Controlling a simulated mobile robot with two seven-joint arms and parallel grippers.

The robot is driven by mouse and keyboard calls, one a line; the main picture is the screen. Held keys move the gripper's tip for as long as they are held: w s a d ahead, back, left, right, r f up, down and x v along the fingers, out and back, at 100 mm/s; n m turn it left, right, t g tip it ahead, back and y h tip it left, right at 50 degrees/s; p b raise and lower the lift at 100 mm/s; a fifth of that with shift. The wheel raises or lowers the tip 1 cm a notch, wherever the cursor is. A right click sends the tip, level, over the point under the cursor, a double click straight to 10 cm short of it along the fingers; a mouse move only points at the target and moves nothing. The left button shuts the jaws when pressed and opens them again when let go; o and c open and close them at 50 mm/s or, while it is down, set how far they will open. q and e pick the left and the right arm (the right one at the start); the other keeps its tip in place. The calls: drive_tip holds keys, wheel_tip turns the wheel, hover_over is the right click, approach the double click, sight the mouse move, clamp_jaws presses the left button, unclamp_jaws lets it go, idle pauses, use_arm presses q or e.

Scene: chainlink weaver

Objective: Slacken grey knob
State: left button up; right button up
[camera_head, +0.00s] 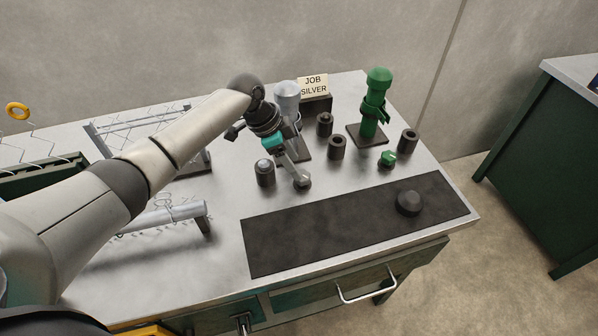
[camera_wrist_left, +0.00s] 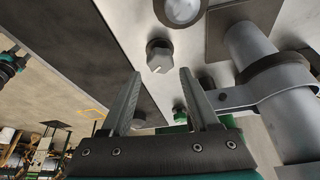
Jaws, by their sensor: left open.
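The grey knob (camera_head: 303,184) sits low on the bench in front of the grey post (camera_head: 287,91). In the left wrist view the knob (camera_wrist_left: 160,56) has a pale faceted cap on a dark round base. My left gripper (camera_head: 297,173) reaches down over it and partly hides it. In the left wrist view my left gripper (camera_wrist_left: 160,74) is open, and the knob shows just beyond and between its fingertips. I see no clear contact. The grey post (camera_wrist_left: 277,100) with its clamp arm stands to the right there. My right gripper is not in view.
A green post (camera_head: 376,105) and green knob (camera_head: 387,159) stand to the right. Dark cylinders (camera_head: 337,147) and a silver-topped one (camera_head: 265,172) stand close by. A "JOB SILVER" sign (camera_head: 313,86) is behind. The dark mat (camera_head: 330,231) holds only a dark dome (camera_head: 409,203).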

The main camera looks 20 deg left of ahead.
sight(306, 176)
use_arm(q)
drive_tip(key=shift+b+x, duration=0.3)
drive_tip(key=shift+x, duration=1.75)
drive_tip(key=shift+c, duration=0.2)
clamp_jaws()
